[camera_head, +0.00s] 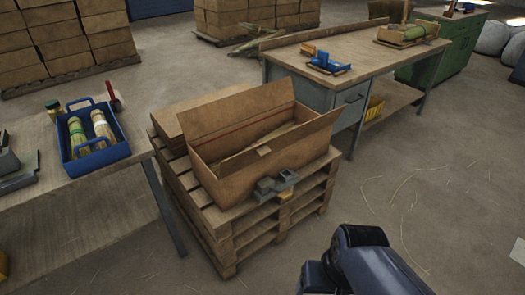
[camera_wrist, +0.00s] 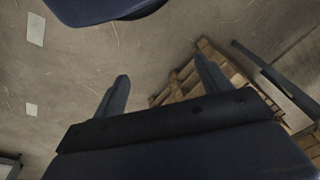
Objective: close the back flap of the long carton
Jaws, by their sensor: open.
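The long brown carton (camera_head: 245,170) sits on a stack of wooden pallets in the head view. Its back flap (camera_head: 235,112) stands up along the far long side, leaning back. The carton's top is open, and something pale and long lies inside, partly hidden by the front wall. My gripper (camera_wrist: 161,67) shows in the wrist view with its two fingers wide apart and nothing between them. My arm is at the bottom of the head view, in front of and right of the carton, apart from it.
A grey tool (camera_head: 274,186) lies on the pallet edge (camera_head: 215,222) before the carton. A table with a blue tray (camera_head: 92,150) of brooms stands left. A workbench (camera_head: 345,52) stands behind right. The floor (camera_head: 440,190) at right is mostly clear.

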